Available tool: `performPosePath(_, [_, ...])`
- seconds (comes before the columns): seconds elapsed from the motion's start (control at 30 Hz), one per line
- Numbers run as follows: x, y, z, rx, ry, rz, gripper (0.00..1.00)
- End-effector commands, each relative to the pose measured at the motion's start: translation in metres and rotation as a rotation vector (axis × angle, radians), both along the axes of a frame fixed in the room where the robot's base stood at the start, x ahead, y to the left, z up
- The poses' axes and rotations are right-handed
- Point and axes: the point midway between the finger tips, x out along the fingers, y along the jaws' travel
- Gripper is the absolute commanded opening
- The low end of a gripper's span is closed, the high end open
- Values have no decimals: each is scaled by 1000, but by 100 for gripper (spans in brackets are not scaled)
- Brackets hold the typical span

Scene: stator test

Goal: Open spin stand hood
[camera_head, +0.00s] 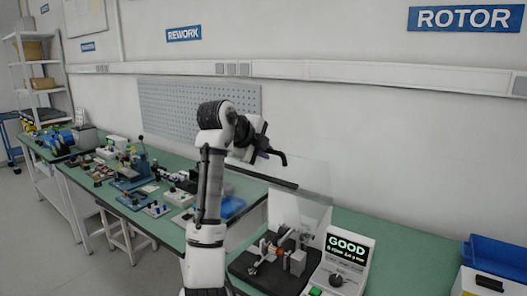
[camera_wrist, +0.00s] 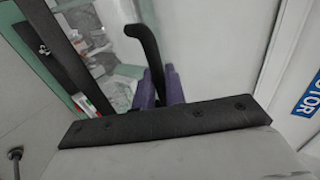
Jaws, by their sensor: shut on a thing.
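The spin stand (camera_head: 275,262) stands on the green bench, with a dark base and small metal and orange parts. Its clear hood (camera_head: 308,212) rises above it, and a dark bar (camera_head: 275,179) runs along a clear panel. The hood looks raised, though its exact angle is hard to tell. My gripper (camera_head: 264,153) is above the stand, at a black curved handle (camera_head: 280,155). In the wrist view its purple fingers (camera_wrist: 163,88) are closed on the handle (camera_wrist: 147,42), whose curved end sticks out past them. The grip contact is partly hidden.
A control box (camera_head: 340,262) with a lit GOOD display stands right of the stand. A blue bin (camera_head: 497,253) is at the far right. Tools and small fixtures (camera_head: 130,175) crowd the left bench. A pegboard (camera_head: 180,105) hangs on the wall behind.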

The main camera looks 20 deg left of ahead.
Motion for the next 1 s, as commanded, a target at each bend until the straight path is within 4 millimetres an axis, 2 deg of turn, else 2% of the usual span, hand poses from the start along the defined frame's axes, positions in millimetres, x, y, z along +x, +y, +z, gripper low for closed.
performPosePath(0.07, [1,-1,-3,-2,5,-2,0])
performPosePath(0.1, [1,-1,-3,-2,5,-2,14])
performPosePath(0.13, [1,-1,-3,-2,5,-2,17])
performPosePath(0.47, [-4,2,1,-1,0,0,17])
performPosePath(0.57, [-15,6,9,-1,-2,1,17])
performPosePath(1.0, [-88,32,65,0,-2,1,17])
